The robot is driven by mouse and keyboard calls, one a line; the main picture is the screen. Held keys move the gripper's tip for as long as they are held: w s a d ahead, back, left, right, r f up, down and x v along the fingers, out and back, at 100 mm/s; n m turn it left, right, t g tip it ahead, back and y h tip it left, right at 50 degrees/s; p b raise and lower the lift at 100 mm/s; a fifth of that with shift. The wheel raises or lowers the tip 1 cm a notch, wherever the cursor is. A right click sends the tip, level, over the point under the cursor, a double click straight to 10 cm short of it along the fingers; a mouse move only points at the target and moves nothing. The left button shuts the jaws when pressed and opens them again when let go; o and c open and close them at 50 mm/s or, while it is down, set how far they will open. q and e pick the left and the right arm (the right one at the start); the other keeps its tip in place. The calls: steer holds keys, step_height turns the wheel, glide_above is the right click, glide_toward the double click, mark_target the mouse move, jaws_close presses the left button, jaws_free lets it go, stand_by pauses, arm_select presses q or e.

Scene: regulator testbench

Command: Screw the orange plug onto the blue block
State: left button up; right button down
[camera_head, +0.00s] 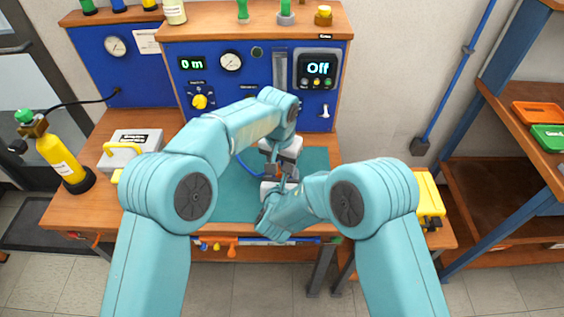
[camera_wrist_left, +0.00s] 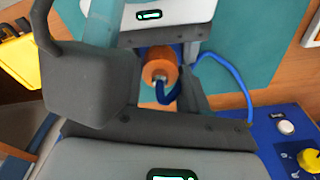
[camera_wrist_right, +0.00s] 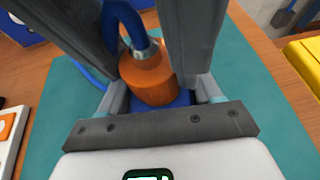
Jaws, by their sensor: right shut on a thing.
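The orange plug (camera_wrist_right: 148,75) sits upright against the blue block (camera_wrist_right: 175,101) in the right wrist view, with a blue hose rising from its top. How far it is threaded does not show. My right gripper (camera_wrist_right: 160,98) is shut on the blue block, which is mostly hidden. The plug also shows in the left wrist view (camera_wrist_left: 159,64), between the dark fingers of my left gripper (camera_wrist_left: 163,88). Those fingers look open around it, with a narrow gap on the right.
A teal mat (camera_head: 235,192) covers the middle of the wooden bench. The blue test panel (camera_head: 262,98), its display reading Off, stands behind. A yellow case (camera_head: 428,200) is at the right, a grey box (camera_head: 131,147) and a yellow cylinder (camera_head: 60,155) at the left.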

arm_select(q)
steer(key=c, duration=0.5)
steer(key=o, duration=1.1)
steer(key=shift+r, duration=2.3)
steer(key=shift+o, duration=0.2)
steer(key=o, duration=0.5)
step_height(320, 180, up, 12)
steer(key=s, duration=0.1)
steer(key=shift+s+a, duration=0.2)
steer(key=shift+a, duration=0.1)
